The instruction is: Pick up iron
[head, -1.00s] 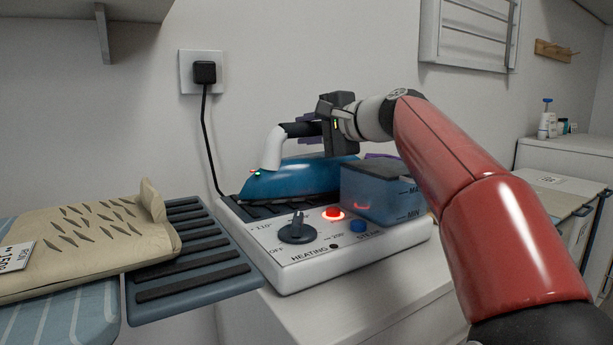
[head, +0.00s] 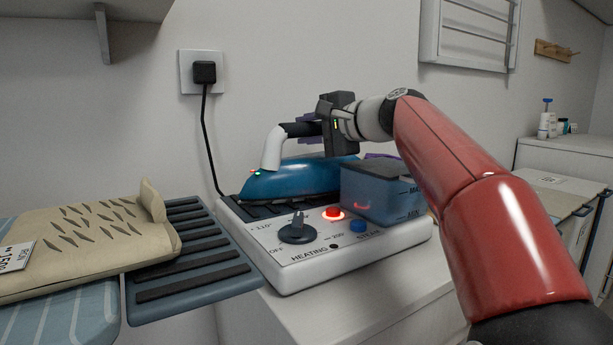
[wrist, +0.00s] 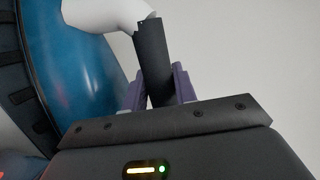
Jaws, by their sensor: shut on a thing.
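The blue iron (head: 292,180) sits on the back of its white steam station, with a white and black handle (head: 274,148) on top. My gripper (head: 312,132) reaches in from the right and is shut on the iron's black handle grip. In the wrist view, the purple fingers of my gripper (wrist: 157,88) lie on both sides of the black grip (wrist: 152,55), and the blue iron body (wrist: 75,60) shows at left. The iron's underside is hidden, so I cannot tell whether it touches the station.
The white station (head: 345,265) has a dial (head: 296,231), a lit red button (head: 333,213) and a blue water tank (head: 382,195) close in front of the iron. An ironing board (head: 60,315) with a beige cloth (head: 90,240) is at left. A wall socket (head: 203,73) is behind.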

